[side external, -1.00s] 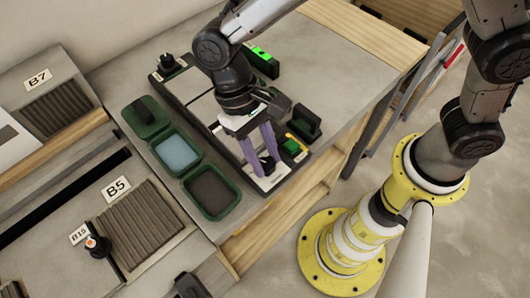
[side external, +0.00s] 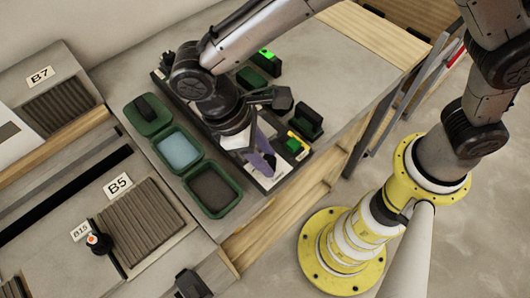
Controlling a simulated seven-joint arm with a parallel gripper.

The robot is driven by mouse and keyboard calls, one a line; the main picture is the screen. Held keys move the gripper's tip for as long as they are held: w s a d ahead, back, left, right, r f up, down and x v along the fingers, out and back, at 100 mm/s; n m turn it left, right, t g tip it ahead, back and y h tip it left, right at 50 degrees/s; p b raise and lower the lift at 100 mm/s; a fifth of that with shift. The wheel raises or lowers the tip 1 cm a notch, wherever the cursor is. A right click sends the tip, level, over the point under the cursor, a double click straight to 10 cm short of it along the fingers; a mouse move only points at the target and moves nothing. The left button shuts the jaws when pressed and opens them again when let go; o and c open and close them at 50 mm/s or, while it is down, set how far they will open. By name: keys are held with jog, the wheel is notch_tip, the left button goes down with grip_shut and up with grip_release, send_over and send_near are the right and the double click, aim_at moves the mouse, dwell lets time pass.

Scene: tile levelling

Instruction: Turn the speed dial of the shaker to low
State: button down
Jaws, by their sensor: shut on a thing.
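The shaker (side external: 283,169) is a long, dark-edged device with a light front panel, lying diagonally on the bench. My gripper (side external: 267,169) points down at its front end, its purple fingers shut on the speed dial there. The dial is mostly hidden between the fingers, so its pointer and setting cannot be read. My wrist and arm cover much of the shaker's middle.
Green-rimmed trays, one blue inside (side external: 178,150) and one dark inside (side external: 212,190), lie to the left. A green box with a yellow-green top (side external: 294,144) and a black block (side external: 307,122) stand close on the right. A black knob (side external: 167,57) is at the far end.

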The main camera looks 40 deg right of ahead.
jog(key=shift+r, duration=0.15)
dwell(0.3)
jog(key=c, duration=0.8)
grip_release()
jog(key=shift+a, duration=0.1)
jog(key=v, duration=1.3)
jog(key=shift+r, duration=0.4)
